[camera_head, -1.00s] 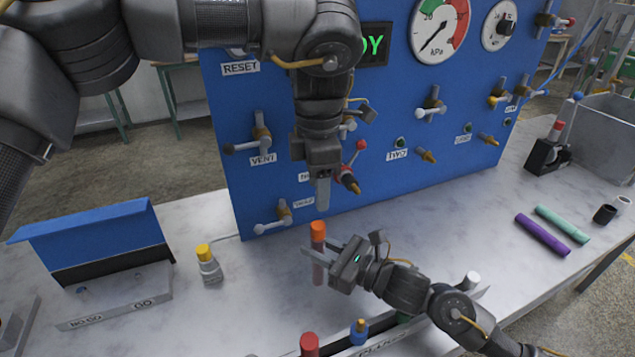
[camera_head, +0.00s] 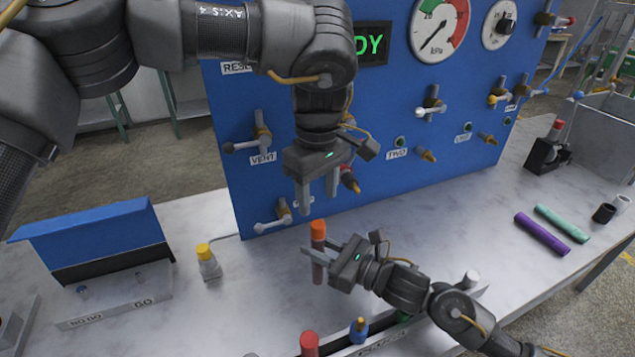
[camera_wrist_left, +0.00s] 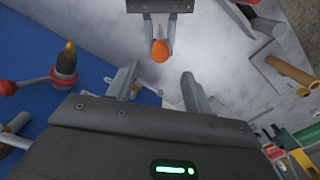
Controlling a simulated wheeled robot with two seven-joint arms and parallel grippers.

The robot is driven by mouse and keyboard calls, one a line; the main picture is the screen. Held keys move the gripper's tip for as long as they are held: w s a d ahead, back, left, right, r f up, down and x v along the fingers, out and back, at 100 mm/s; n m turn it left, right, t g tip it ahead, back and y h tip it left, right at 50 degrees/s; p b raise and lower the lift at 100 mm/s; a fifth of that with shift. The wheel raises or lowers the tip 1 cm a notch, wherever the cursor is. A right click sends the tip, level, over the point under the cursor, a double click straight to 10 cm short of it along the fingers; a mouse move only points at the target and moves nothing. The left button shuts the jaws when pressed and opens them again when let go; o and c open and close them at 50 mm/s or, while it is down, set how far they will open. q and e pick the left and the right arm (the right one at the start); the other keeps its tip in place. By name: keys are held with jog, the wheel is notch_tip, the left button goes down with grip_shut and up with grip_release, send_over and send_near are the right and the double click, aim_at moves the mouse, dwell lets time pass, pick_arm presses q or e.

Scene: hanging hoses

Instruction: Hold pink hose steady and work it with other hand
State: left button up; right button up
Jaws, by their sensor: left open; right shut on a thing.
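An upright pinkish hose (camera_head: 318,271) with an orange end (camera_head: 318,230) stands above the bench in the head view. My right gripper (camera_head: 318,262) is shut on its middle. My left gripper (camera_head: 319,200) is open and empty, pointing down just above the orange end. In the left wrist view the orange end (camera_wrist_left: 160,51) shows beyond and between my left fingers (camera_wrist_left: 158,80), apart from them. My right gripper (camera_wrist_left: 160,35) is at the top of that view, its fingers on either side of the hose. The hose's lower part is hidden there.
A blue panel (camera_head: 380,190) with valves and nozzles stands close behind my left gripper. A red-topped piece (camera_head: 309,344) is in front. Purple (camera_head: 541,234) and teal (camera_head: 566,222) tubes lie to the right.

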aim_at(318, 224)
pick_arm(q)
notch_tip(318, 224, down, 10)
dwell(0.4)
jog(key=shift+c, duration=0.4)
jog(key=c, duration=0.9)
